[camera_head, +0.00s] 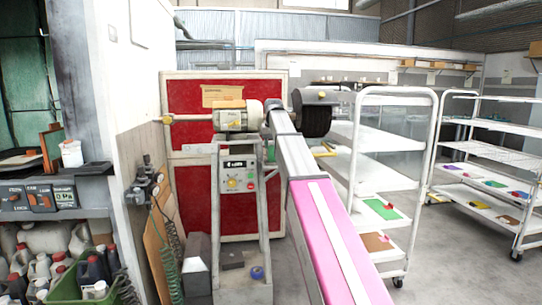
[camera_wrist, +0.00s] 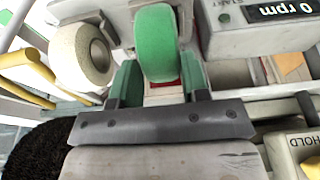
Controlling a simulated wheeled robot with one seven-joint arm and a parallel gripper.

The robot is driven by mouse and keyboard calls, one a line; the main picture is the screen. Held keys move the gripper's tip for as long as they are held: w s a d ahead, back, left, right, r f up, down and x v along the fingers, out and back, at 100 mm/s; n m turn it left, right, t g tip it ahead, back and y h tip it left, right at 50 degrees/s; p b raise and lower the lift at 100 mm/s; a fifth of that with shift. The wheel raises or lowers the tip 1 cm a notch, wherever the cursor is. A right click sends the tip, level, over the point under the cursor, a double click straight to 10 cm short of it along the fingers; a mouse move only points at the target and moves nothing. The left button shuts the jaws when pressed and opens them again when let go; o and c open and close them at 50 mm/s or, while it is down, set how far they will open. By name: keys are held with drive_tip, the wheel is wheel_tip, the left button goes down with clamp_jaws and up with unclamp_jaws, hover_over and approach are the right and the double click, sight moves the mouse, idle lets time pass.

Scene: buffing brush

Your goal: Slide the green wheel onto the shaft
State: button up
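The green wheel (camera_wrist: 155,43) shows nearly edge-on in the wrist view, just beyond and between my fingertips. My gripper (camera_wrist: 160,82) has two green-faced fingers spread apart, one on each side of the wheel's lower end. A gap shows beside each finger, so I see no grip on it. The machine's motor (camera_head: 237,117) has a shaft (camera_head: 193,118) reaching left to a yellowish end piece. A black brush (camera_head: 316,116) is on its right; it also shows in the wrist view (camera_wrist: 40,152).
A pale roll (camera_wrist: 85,53) is left of the wheel. The control box (camera_wrist: 255,35) reading 0 rpm is close on the right. The machine's stand (camera_head: 240,205) is before a red panel (camera_head: 185,95). A white shelf cart (camera_head: 375,180) is to the right, with open floor near it.

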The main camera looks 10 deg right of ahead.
drive_tip(key=shift+c, duration=0.9)
drive_tip(key=shift+r, duration=0.2)
drive_tip(key=shift+w+v, duration=0.2)
drive_tip(key=shift+v, duration=0.7)
drive_tip(key=shift+w+v, duration=0.25)
drive_tip(key=shift+v, duration=0.65)
drive_tip(key=shift+w+v, duration=0.2)
drive_tip(key=shift+v, duration=0.7)
drive_tip(key=shift+r, duration=0.25)
